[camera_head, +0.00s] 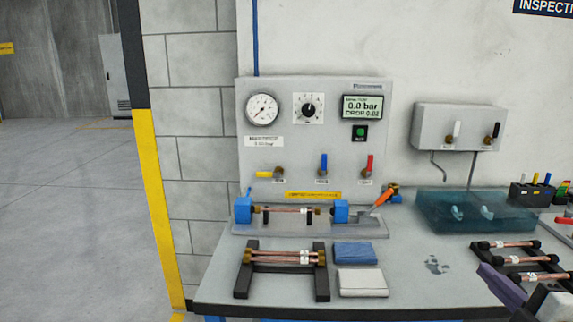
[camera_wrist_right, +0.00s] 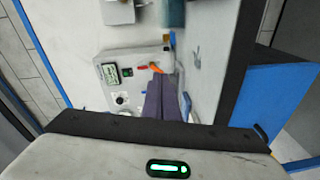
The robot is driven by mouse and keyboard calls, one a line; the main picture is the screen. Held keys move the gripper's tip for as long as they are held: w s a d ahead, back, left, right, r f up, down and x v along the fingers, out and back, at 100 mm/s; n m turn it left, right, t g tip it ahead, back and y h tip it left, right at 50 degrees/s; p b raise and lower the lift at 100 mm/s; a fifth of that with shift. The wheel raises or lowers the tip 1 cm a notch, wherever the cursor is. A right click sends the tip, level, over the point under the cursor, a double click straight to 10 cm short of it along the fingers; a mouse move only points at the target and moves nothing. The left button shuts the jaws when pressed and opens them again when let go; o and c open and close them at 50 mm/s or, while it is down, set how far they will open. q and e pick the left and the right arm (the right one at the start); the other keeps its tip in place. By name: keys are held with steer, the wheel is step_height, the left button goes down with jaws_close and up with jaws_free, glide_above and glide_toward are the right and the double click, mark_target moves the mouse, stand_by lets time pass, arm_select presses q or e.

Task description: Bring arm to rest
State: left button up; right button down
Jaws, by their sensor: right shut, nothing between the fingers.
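My right gripper (camera_head: 487,272) is at the lower right of the head view, its purple fingers shut and empty. It appears in front of the right-hand rack, and the gap to the rack is hard to judge. In the right wrist view its shut fingers (camera_wrist_right: 161,80) point toward the grey test panel. A copper tube (camera_head: 290,210) is in the test fixture between two blue clamps (camera_head: 243,210). More copper tubes (camera_head: 285,257) lie on the black rack at the front left. My left gripper is not in view.
The grey panel (camera_head: 316,140) carries a gauge, dial, display and coloured valves. A blue cloth (camera_head: 355,253) and a white cloth (camera_head: 362,283) lie mid-bench. The water tank (camera_head: 470,212) and another tube rack (camera_head: 487,244) are on the right. Bare bench (camera_head: 425,290) lies between.

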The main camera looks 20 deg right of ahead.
steer(key=a+f+g, duration=0.1)
steer(key=f, duration=0.3)
steer(key=a+f+m+y, duration=0.1)
steer(key=a+f, duration=0.1)
steer(key=f, duration=0.1)
steer(key=s+a+f+m+g, duration=0.1)
steer(key=a+f, duration=0.1)
steer(key=f, duration=0.2)
steer(key=shift+s+f+g, duration=0.1)
steer(key=shift+f+g, duration=0.2)
steer(key=shift+f, duration=0.05)
steer(key=s+a+f+m+g+y, duration=0.25)
steer(key=s+a+f, duration=0.55)
steer(key=f, duration=0.4)
steer(key=s+a+f+m+g+y, duration=0.2)
steer(key=s+a+f+g, duration=0.25)
steer(key=a+f, duration=0.65)
steer(key=a+m+t, duration=0.1)
steer(key=a+m, duration=0.3)
steer(key=a, duration=0.7)
steer(key=shift+r+y, duration=0.25)
steer(key=shift+y, duration=0.2)
